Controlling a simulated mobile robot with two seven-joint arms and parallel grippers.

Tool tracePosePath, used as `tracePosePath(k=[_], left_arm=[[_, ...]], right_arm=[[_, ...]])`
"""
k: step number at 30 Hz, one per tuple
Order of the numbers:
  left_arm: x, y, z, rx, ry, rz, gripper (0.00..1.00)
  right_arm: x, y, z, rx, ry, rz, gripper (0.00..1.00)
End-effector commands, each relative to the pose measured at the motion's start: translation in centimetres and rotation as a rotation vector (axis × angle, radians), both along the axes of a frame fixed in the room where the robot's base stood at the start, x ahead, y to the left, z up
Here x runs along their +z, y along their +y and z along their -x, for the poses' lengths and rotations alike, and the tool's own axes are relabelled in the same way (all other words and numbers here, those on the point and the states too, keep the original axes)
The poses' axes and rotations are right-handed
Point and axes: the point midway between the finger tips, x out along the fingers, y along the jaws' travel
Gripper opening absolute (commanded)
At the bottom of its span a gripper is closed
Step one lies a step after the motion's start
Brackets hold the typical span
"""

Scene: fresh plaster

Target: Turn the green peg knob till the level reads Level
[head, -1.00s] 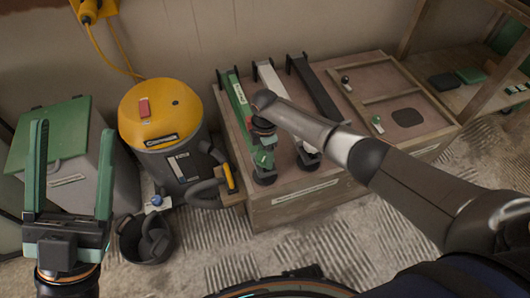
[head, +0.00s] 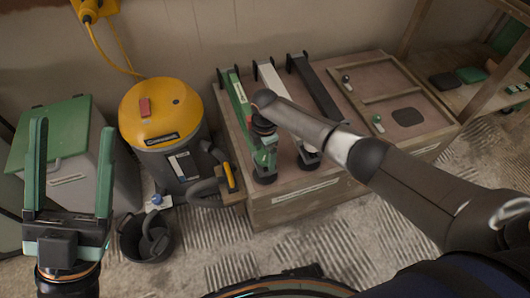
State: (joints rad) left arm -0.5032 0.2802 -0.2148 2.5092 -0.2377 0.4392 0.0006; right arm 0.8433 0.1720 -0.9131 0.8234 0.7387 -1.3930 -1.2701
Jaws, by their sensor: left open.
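A green bar (head: 236,92) lies on a wooden crate (head: 300,207), left of a white bar and a black bar. A small pale label or window (head: 241,93) is on the green bar; its reading is too small to make out. A dark knob-like end (head: 265,177) shows at the green bar's near end. My left gripper (head: 70,170) is open and empty at the far left, away from the crate.
The white bar (head: 273,85) and black bar (head: 317,88) lie beside the green one. A framed panel (head: 407,77) with small knobs is at right. A yellow vacuum (head: 162,112), green-lidded bin (head: 60,132) and black bucket (head: 130,243) stand left. Front floor is clear.

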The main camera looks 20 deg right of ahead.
Motion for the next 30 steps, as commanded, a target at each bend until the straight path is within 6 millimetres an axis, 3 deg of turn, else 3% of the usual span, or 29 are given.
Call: tracePosePath(k=[9,16,21,30], left_arm=[[0.3,0.0,0.0,0.000,-0.005,0.000,0.70],[1.9,0.0,0.0,0.011,-0.014,-0.013,0.70],[-2.3,0.6,-3.3,0.061,0.208,-0.008,0.70],[-9.1,1.3,-6.4,0.113,0.523,-0.009,0.70]], right_arm=[[0.3,-0.1,0.0,-0.001,-0.001,0.002,0.97],[3.3,-0.2,-0.1,-0.002,-0.002,0.003,0.97],[5.3,-0.1,-0.1,-0.001,-0.002,0.002,0.97],[8.6,-0.1,-0.1,-0.001,-0.002,0.002,0.97]])
